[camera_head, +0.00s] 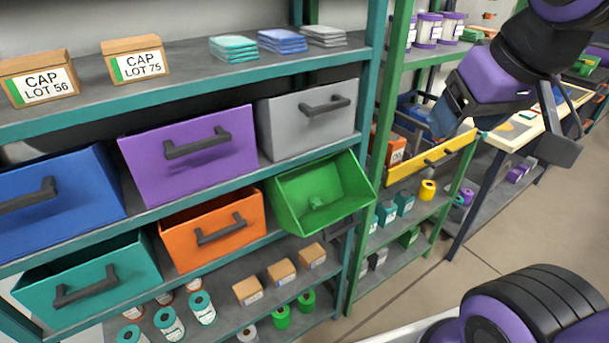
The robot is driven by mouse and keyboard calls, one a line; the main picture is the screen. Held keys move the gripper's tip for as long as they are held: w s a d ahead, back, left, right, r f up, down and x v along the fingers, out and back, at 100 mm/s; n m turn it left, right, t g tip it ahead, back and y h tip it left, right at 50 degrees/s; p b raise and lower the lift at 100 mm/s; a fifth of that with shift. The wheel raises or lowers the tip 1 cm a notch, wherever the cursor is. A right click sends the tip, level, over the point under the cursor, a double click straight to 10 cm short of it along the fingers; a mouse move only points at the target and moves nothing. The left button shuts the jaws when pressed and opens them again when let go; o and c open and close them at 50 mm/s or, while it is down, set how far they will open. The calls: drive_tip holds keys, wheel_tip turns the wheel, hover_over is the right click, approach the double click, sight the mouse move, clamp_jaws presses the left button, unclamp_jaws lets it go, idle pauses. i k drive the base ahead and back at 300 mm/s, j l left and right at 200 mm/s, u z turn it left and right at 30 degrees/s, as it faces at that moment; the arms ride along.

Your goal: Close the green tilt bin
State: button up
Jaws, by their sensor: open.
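The green tilt bin (345,207) is on the teal shelf, right of the orange bin and below the grey one. It is tipped forward and open, its inside facing up, with a small green lump (317,202) inside. A dark piece, perhaps its handle, shows partly under its front lip; the rest of the front is hidden. My gripper (505,137) is at the upper right, open, its dark fingers spread wide. It appears empty and is well to the right of the green bin, not touching it.
Purple (190,155), grey (308,118), blue (60,195), teal (85,280) and orange (212,230) bins share the rack. A yellow-fronted drawer (430,163) on the green rack (385,110) lies near my gripper. A workbench (530,130) stands behind it.

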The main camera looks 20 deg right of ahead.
sight(337, 178)
drive_tip(key=k+j+u, duration=0.4)
drive_tip(key=j+u, duration=0.2)
drive_tip(key=k+j+z, duration=0.15)
drive_tip(key=j, duration=0.25)
drive_tip(key=k, duration=0.1)
